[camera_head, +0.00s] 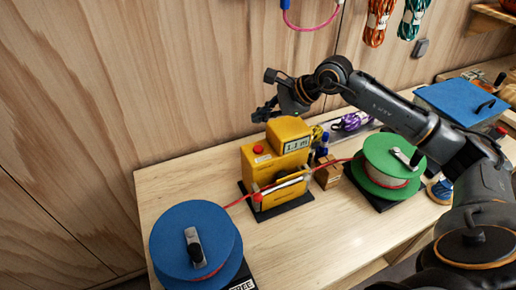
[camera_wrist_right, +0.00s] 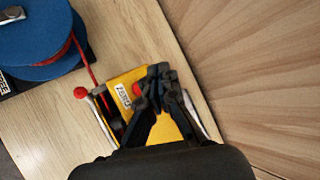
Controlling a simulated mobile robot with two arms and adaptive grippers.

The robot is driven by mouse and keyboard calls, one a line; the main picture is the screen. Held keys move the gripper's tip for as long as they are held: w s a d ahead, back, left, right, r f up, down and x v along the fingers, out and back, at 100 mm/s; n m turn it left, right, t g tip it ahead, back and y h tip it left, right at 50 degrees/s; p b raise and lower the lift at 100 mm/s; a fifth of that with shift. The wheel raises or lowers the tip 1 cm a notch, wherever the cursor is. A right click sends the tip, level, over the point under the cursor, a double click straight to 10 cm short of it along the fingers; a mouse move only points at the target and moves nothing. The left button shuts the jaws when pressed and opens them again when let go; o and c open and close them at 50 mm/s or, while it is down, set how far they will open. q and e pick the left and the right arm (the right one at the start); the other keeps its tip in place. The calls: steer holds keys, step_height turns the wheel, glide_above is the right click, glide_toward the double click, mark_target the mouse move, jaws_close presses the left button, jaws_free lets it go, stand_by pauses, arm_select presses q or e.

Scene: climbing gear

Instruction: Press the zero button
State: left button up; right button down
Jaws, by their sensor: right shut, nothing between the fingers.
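The yellow rope-measuring device (camera_head: 262,171) stands on the table between two spools, its display (camera_head: 297,145) reading about 1.1 m. A red button (camera_head: 258,149) is on its upper left part. In the right wrist view the red button (camera_wrist_right: 137,89) sits beside a white label reading ZERO (camera_wrist_right: 123,95), partly beside my dark fingers. My right gripper (camera_head: 264,113) is shut and empty, above and behind the device near the wooden wall. In the wrist view its fingertips (camera_wrist_right: 160,72) overlap the yellow housing, just right of the button; contact cannot be told. My left gripper is not in view.
A blue spool (camera_head: 170,240) stands at front left and a green spool (camera_head: 375,160) at right, with red rope running through the device. The front table middle is clear.

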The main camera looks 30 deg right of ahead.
mark_target(261, 149)
step_height(261, 149, down, 7)
steer(key=b, duration=0.3)
steer(key=shift+f+b, duration=0.15)
steer(key=shift+b, duration=0.25)
steer(key=shift+f+b, duration=0.4)
stand_by(0.7)
steer(key=shift+f+b, duration=0.35)
steer(key=shift+b, duration=0.25)
steer(key=shift+f+b, duration=0.5)
steer(key=shift+b, duration=0.1)
stand_by(0.5)
steer(key=shift+r, duration=0.1)
steer(key=shift+r+p, duration=0.35)
steer(key=shift+r, duration=0.45)
